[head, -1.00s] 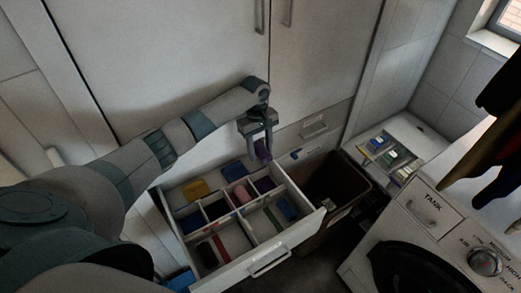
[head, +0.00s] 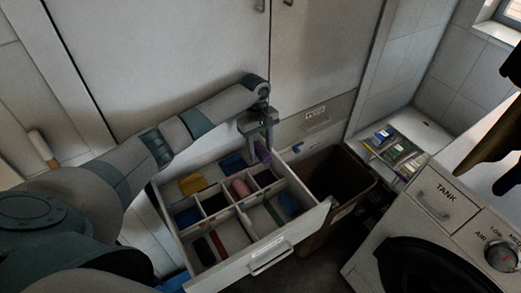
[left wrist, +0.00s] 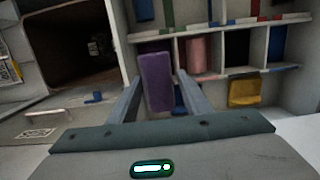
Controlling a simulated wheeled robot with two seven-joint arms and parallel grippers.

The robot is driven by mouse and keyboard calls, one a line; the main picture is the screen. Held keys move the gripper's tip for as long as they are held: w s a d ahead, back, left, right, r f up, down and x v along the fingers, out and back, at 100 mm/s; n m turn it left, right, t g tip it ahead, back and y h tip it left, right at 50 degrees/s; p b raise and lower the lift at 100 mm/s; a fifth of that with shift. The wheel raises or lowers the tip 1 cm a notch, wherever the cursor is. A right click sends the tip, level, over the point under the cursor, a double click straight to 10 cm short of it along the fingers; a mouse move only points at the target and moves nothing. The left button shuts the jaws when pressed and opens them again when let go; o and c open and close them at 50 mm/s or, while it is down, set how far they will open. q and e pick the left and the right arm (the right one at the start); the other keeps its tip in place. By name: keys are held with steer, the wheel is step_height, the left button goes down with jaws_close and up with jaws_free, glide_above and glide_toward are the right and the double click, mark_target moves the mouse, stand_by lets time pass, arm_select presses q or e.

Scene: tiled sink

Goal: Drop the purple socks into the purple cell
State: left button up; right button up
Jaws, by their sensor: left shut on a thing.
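The purple socks (left wrist: 157,80) are a rolled purple bundle between the fingers of my left gripper (left wrist: 160,95), which is shut on them. In the head view the socks (head: 262,152) hang upright below the left gripper (head: 261,140), at the back right of an open white drawer (head: 310,216) split into cells. In the left wrist view a purple patch (left wrist: 150,46) shows just behind the socks, at a cell of the middle row; the socks hide most of that cell. My right gripper is not in view.
The drawer holds a yellow bundle (head: 192,184), a pink roll (head: 240,188) and several blue bundles. A dark bin (head: 338,183) stands right of the drawer. A small tray of items (head: 395,147) and a washing machine (head: 440,220) are further right.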

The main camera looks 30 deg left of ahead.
mark_target(257, 143)
arm_select(q)
steer(key=o, duration=1.1)
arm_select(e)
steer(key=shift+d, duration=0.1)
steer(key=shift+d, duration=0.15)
arm_select(q)
steer(key=shift+r, duration=0.1)
steer(key=shift+r, duration=0.6)
steer(key=r, duration=0.5)
steer(key=a+r+b, duration=0.1)
steer(key=r, duration=0.4)
steer(key=w+r+b, duration=0.1)
steer(key=r, duration=0.5)
steer(key=shift+a, duration=0.4)
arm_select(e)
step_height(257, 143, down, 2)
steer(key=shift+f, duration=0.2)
